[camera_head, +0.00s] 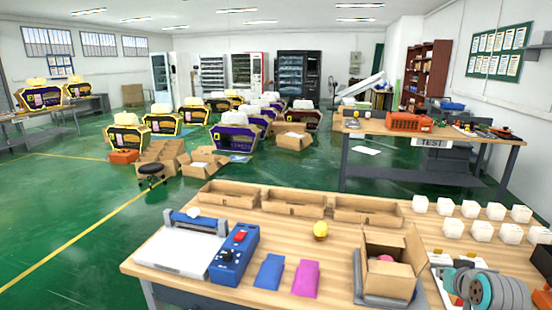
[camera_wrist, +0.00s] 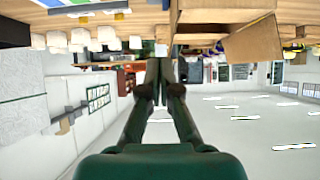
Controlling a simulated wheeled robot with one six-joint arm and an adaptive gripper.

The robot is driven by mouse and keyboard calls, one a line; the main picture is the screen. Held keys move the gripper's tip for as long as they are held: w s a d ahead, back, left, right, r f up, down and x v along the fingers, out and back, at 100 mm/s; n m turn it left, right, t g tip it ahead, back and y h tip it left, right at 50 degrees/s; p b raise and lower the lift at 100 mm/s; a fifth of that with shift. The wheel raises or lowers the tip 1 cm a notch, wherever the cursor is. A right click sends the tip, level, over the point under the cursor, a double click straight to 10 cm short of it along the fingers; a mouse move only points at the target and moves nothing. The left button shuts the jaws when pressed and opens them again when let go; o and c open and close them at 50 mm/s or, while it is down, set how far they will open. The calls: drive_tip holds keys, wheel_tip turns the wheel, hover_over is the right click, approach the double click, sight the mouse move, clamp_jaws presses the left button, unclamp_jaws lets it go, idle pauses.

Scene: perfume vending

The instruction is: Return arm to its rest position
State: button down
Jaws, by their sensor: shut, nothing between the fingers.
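My gripper (camera_wrist: 160,78) shows in the wrist view with its two dark fingers drawn together and nothing between them. That view is upside down, with the wooden workbench (camera_wrist: 100,15) along its top and the ceiling below. The fingers point across the room, and no object touches them. In the head view a grey and teal rounded part of my arm shows at the lower right, over the right side of the workbench (camera_head: 200,275). My fingers cannot be made out in the head view.
An open cardboard box (camera_head: 387,282) stands left of my arm. A yellow item (camera_head: 320,229), a pink packet (camera_head: 306,279), a blue packet (camera_head: 269,271) and a blue control box (camera_head: 234,255) are farther left.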

drive_tip(key=s+a+f+t, duration=0.2)
drive_tip(key=s+a+f, duration=1.4)
drive_tip(key=s+f, duration=0.45)
drive_tip(key=s+a+r+n+y, duration=0.1)
drive_tip(key=s+a+r, duration=0.1)
drive_tip(key=s, duration=0.8)
drive_tip(key=s+a+r+n+t+y, duration=0.1)
drive_tip(key=s+a+r, duration=0.2)
drive_tip(key=s, duration=0.7)
drive_tip(key=s+a+r+n+t+y, duration=0.1)
drive_tip(key=s+a, duration=0.3)
drive_tip(key=s, duration=0.6)
drive_tip(key=shift+a+r, duration=0.25)
drive_tip(key=shift+r, duration=0.5)
